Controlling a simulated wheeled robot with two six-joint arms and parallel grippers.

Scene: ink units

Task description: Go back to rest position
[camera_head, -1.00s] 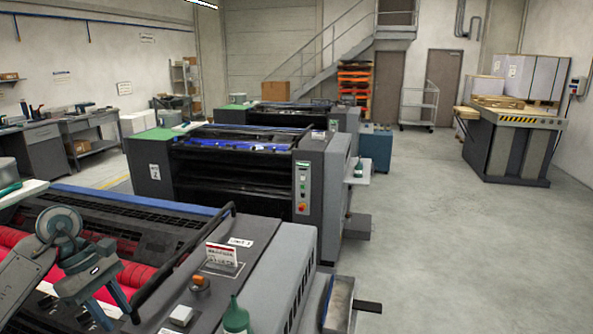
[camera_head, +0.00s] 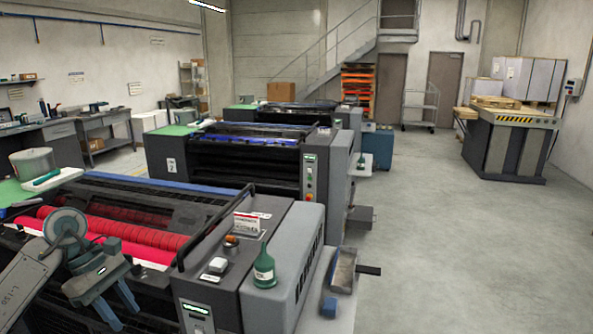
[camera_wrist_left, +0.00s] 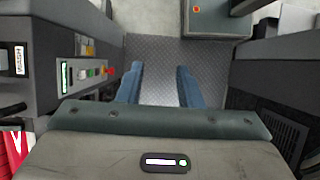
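My left gripper (camera_head: 118,311) hangs at the lower left in the head view, in front of the nearest press (camera_head: 225,262). In the left wrist view the left gripper (camera_wrist_left: 160,80) has its two blue fingers apart, with nothing between them. Below them is a grey textured floor plate (camera_wrist_left: 160,52) between dark machine sides. My right gripper shows in neither view.
The nearest press carries red rollers (camera_head: 120,236), a green bottle (camera_head: 264,268) and a white-red sign (camera_head: 247,224). A second press (camera_head: 235,163) stands behind it. The concrete floor (camera_head: 445,250) on the right is clear.

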